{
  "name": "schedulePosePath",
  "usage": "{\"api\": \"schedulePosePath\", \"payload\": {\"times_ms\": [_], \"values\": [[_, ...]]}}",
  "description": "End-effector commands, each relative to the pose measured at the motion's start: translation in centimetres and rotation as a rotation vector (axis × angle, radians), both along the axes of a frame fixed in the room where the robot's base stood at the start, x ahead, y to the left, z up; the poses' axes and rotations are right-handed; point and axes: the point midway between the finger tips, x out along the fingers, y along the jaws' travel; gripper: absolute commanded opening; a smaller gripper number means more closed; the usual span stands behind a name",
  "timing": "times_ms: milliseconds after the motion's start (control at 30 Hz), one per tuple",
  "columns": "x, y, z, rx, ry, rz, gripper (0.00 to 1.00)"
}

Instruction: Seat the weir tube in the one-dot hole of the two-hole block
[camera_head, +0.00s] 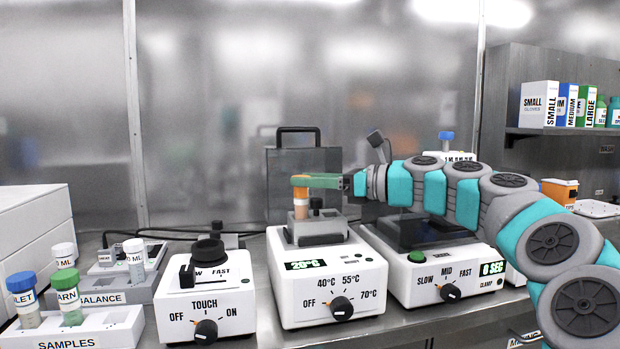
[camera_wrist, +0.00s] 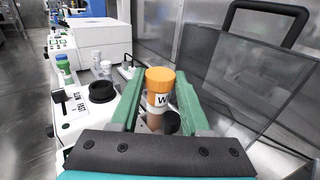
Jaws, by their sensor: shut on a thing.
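The weir tube has an orange cap and a white label starting with "W" in the wrist view (camera_wrist: 160,88); in the head view the tube (camera_head: 301,203) is upright. My gripper (camera_head: 302,181), with green fingers, is shut on it near the cap; the fingers also flank it in the wrist view (camera_wrist: 158,100). The grey two-hole block (camera_head: 318,230) sits on the white heater (camera_head: 328,275), reading 20°C. The tube's lower end is at the block's left part; I cannot tell whether it is in a hole or just above. The dots are not readable.
A black-topped piece (camera_head: 317,204) stands at the block, right of the tube. A mixer with a black cup (camera_head: 208,252) is left; a clamp shaker (camera_head: 440,275) is right, under my arm. The samples rack (camera_head: 110,325) stands far left. A dark clear shield (camera_head: 285,180) stands behind.

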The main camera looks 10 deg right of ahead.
Motion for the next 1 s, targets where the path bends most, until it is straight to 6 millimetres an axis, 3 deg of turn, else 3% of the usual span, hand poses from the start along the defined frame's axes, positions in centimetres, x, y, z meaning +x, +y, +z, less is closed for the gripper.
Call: {"api": "schedulePosePath", "payload": {"times_ms": [633,667,933,1000], "values": [[0.02,0.05,-0.93,-0.001,0.003,0.002,0.0],[0.04,0.05,-0.95,-0.001,0.003,0.002,0.49],[0.07,0.07,-1.09,-0.001,0.005,0.002,0.8],[0.08,0.07,-1.12,-0.001,0.006,0.002,0.81]]}}
